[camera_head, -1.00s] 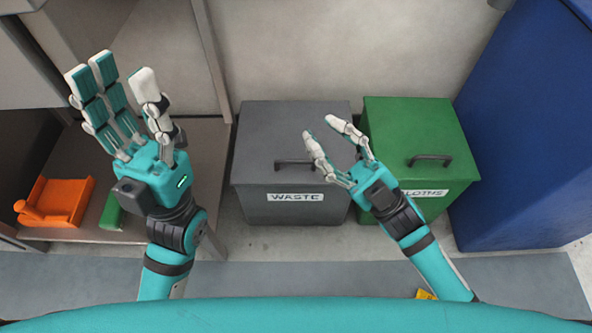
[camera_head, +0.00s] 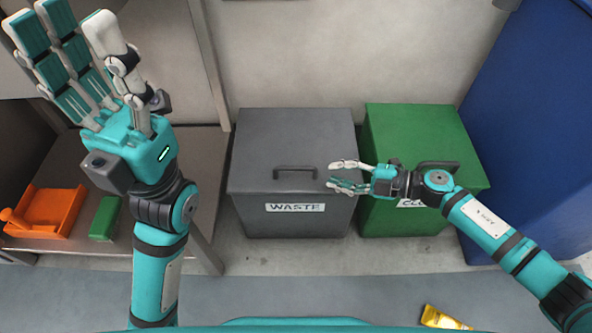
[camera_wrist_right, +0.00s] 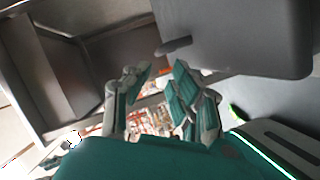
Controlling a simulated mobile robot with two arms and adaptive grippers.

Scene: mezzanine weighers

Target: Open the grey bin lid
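The grey bin (camera_head: 250,215) stands against the back wall with a white WASTE label on its front. Its grey lid (camera_head: 255,140) is closed, with a dark bar handle (camera_head: 295,170) near the front edge. My right gripper (camera_head: 332,175) is open and empty, just right of the handle, fingers pointing left towards it and apart from it. In the right wrist view the open fingers (camera_wrist_right: 160,85) are below the handle (camera_wrist_right: 174,47) and the grey bin (camera_wrist_right: 235,35). My left gripper (camera_head: 70,28) is open, raised at the upper left, well away from the bin.
A green bin (camera_head: 415,130) with its own handle stands close on the right, partly behind my right arm. A tall blue cabinet (camera_head: 540,130) is beyond it. A shelf on the left holds an orange tray (camera_head: 50,208) and a green block (camera_head: 105,218). A yellow item (camera_head: 440,318) lies in front.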

